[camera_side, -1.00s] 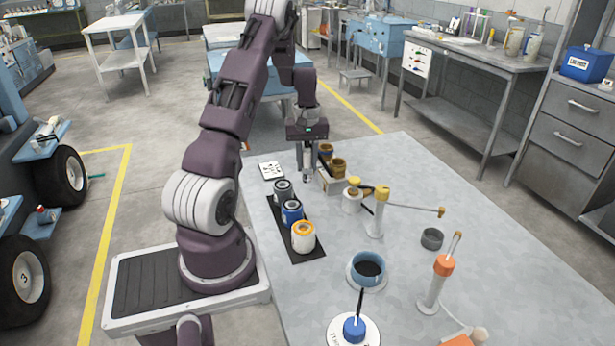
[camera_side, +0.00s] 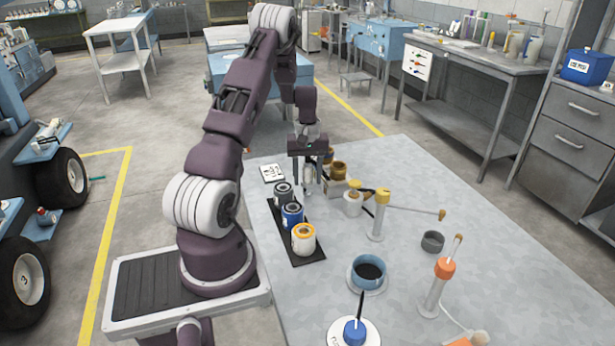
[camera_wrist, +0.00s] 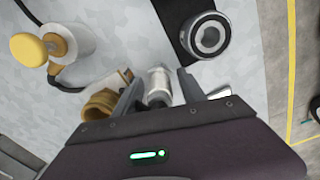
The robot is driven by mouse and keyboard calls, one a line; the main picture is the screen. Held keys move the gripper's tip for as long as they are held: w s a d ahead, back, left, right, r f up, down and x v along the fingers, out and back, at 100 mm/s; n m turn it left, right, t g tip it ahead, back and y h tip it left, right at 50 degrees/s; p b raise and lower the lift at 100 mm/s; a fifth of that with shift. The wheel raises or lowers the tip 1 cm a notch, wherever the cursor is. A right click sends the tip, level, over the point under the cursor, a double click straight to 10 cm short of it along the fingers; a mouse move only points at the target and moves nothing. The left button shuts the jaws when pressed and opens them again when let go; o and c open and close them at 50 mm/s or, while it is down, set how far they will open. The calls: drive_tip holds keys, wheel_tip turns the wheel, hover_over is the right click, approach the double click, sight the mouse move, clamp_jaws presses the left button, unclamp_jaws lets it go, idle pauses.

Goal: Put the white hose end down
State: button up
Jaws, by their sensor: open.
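My gripper (camera_side: 308,188) is low over the far left part of the table, with its fingers pointing down. In the wrist view its fingers (camera_wrist: 160,88) stand apart. A pale white and grey cylinder, which looks like the white hose end (camera_wrist: 158,84), is between them, with a visible gap to the right finger. I cannot tell whether it touches the left finger or what it rests on. In the side view the hose end (camera_side: 308,174) is partly hidden by the fingers.
A dark mat (camera_side: 314,257) with grey (camera_side: 283,197), blue (camera_side: 292,217) and orange-topped (camera_side: 303,240) reels is close by. Brown cups (camera_side: 339,171) and a yellow-topped white bottle (camera_side: 353,204) stand right of my gripper. A white card (camera_side: 271,173) lies left.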

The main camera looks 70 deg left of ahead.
wheel_tip(320, 180, up, 12)
drive_tip(key=shift+w+d+r, duration=0.1)
drive_tip(key=d+r+m+t, duration=0.1)
drive_tip(key=d+r+m, duration=0.1)
drive_tip(key=d+r, duration=0.45)
drive_tip(key=w+d+r+m+t, duration=0.1)
drive_tip(key=d+r+m, duration=0.2)
drive_tip(key=d, duration=0.6)
drive_tip(key=d+r+m+t, duration=0.1)
drive_tip(key=d+r+m, duration=0.1)
drive_tip(key=d+r, duration=0.45)
drive_tip(key=s+d+f+m+t, duration=0.1)
drive_tip(key=s+d+m+t, duration=0.1)
drive_tip(key=s+d+m, duration=0.6)
drive_tip(key=s+d, duration=0.6)
drive_tip(key=d, duration=0.2)
drive_tip(key=shift+f+t, duration=0.25)
drive_tip(key=shift+t, duration=0.05)
